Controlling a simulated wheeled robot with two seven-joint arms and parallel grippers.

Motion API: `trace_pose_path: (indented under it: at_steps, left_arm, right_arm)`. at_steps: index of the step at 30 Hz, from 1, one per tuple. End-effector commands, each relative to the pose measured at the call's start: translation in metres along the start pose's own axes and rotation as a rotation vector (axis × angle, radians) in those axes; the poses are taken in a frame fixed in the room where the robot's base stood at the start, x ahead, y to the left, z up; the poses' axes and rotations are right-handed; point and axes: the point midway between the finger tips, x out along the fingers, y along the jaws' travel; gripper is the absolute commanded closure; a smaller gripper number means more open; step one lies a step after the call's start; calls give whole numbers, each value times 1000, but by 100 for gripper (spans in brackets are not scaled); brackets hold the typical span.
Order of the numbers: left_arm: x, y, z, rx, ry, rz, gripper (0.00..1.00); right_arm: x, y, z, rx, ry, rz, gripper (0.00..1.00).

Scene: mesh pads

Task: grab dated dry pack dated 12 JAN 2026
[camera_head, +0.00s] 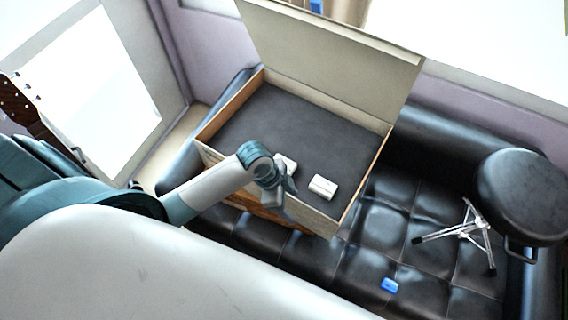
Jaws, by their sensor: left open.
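Two small white packs lie on the dark floor of an open wooden box. One white pack (323,187) is in full view near the box's front right, with faint marks on its top that are too small to read. The other white pack (290,166) is partly hidden behind my left gripper. My left gripper (282,196) is open and empty, over the front part of the box, just left of the fully seen pack. I cannot read a date on either pack. My right gripper is not in view.
The open box (364,178) rests on a black tufted couch (345,262), its lid raised at the back. A small blue item (389,285) lies on the couch in front. A black round stool (525,195) and a metal tripod stand (470,230) are at the right. A guitar headstock (16,104) is at the left.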

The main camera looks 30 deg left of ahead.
Motion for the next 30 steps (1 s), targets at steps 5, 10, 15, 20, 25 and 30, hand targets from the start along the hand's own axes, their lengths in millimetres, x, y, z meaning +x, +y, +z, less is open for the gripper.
trace_pose_path:
  at_steps: [5,10,15,20,25,30]
  left_arm:
    - [-2,-24,2,95,-9,32,36]
    - [-12,-66,10,229,-21,85,36]
    - [-38,-121,26,351,-24,132,36]
    - [-73,-172,43,423,-14,151,36]
    - [-104,-209,56,461,5,152,36]
    - [-118,-223,61,473,16,148,36]
  right_arm:
    - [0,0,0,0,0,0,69]
    - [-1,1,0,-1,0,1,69]
    - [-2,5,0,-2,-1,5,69]
    - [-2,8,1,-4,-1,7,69]
    - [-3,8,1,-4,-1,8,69]
    - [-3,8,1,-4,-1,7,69]
